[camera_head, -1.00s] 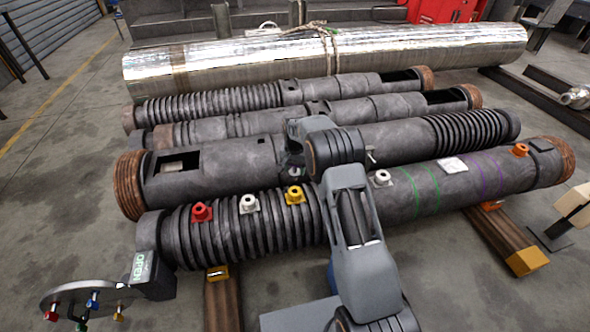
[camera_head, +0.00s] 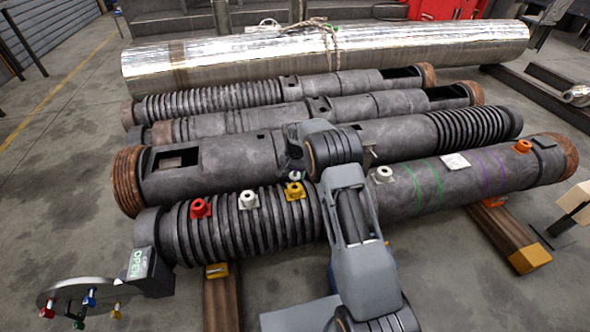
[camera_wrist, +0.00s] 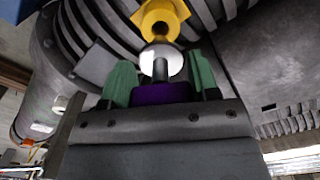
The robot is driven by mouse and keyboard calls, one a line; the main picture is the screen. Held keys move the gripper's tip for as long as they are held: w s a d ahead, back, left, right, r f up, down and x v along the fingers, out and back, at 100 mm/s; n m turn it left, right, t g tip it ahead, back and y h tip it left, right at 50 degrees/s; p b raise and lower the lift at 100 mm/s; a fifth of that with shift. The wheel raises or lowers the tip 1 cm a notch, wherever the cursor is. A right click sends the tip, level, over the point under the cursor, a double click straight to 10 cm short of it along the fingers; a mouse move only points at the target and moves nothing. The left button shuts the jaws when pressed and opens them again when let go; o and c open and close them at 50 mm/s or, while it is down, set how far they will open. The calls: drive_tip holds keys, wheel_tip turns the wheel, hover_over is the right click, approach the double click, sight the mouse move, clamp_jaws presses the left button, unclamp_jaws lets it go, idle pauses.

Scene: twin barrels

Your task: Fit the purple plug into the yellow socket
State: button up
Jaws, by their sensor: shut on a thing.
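The yellow socket (camera_head: 294,191) sits on top of the ribbed front barrel (camera_head: 245,240). It also shows at the top of the wrist view (camera_wrist: 161,16), its round opening facing me. My gripper (camera_wrist: 160,78), with green fingers, is shut on the purple plug (camera_wrist: 161,93). The plug's grey pin points up the picture toward the socket and lies in line with it in this view. A pale round shape shows behind the pin tip, so I cannot tell the gap between plug and socket.
A red socket (camera_head: 201,208) and a white socket (camera_head: 248,200) stand left of the yellow one. Another white socket (camera_head: 382,174) and an orange socket (camera_head: 522,146) stand farther right. A round rack (camera_head: 75,289) holds several coloured plugs at the left. More barrels lie behind.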

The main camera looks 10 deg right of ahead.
sight(295, 176)
drive_tip(key=shift+f, duration=0.75)
drive_tip(key=shift+f+b, duration=1.1)
drive_tip(key=shift+f, duration=0.75)
idle(1.3)
drive_tip(key=o, duration=1.1)
drive_tip(key=shift+c, duration=0.2)
wheel_tip(295, 176, up, 14)
drive_tip(key=p, duration=0.3)
drive_tip(key=shift+f+p, duration=0.1)
drive_tip(key=shift+p, duration=0.3)
